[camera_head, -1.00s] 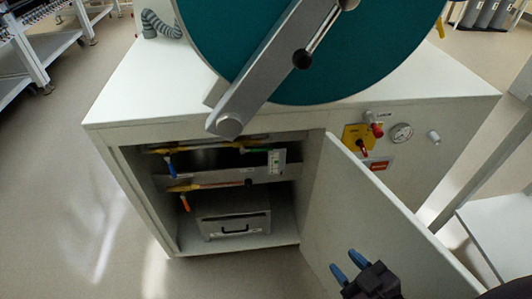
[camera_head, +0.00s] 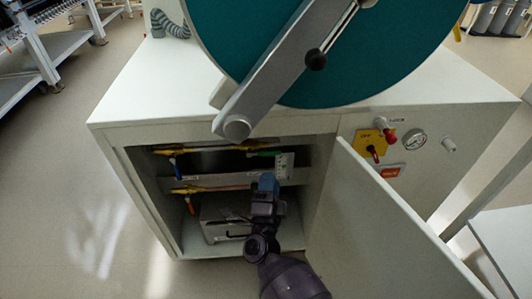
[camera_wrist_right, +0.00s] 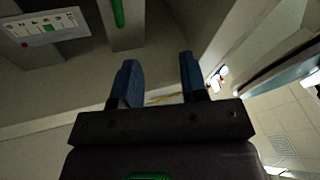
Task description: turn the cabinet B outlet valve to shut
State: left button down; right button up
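Inside the open cabinet, pipes carry several coloured valve handles: a blue handle (camera_head: 177,169) at upper left, an orange handle (camera_head: 190,205) at lower left and a green handle (camera_head: 263,153) at upper right. I cannot tell which is the cabinet B outlet valve. My right gripper (camera_head: 267,184) is at the cabinet opening, below the green handle, and hides part of the lower pipe. In the right wrist view my right gripper (camera_wrist_right: 158,80) has its two blue fingers apart with nothing between them. A green handle (camera_wrist_right: 117,12) hangs ahead, apart from the fingers. My left gripper is out of view.
The cabinet door (camera_head: 385,235) stands open on the right. A white panel (camera_head: 284,165) is beside the green handle. A grey metal box (camera_head: 222,222) stands on the cabinet floor. Above are the worktop and a large teal round door (camera_head: 250,50).

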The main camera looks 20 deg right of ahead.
aim_at(270, 154)
jog(key=w+a+f+m+g+h, duration=0.2)
jog(key=w+f+m+g, duration=0.1)
jog(key=w+f+m, duration=0.15)
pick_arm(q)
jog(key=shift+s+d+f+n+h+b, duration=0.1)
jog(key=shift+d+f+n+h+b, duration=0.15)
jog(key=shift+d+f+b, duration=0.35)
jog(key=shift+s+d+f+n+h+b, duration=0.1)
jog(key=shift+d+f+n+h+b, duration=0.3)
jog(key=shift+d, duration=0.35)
pick_arm(e)
jog(key=shift+m, duration=0.45)
jog(key=shift+s+d+r+x, duration=0.1)
jog(key=shift+x, duration=1.6)
jog(key=shift+s+d+r+x, duration=0.1)
jog(key=shift+x, duration=1.6)
jog(key=shift+s+d+r+x, duration=0.1)
jog(key=shift+x, duration=1.6)
jog(key=shift+a+f, duration=0.1)
grip_shut()
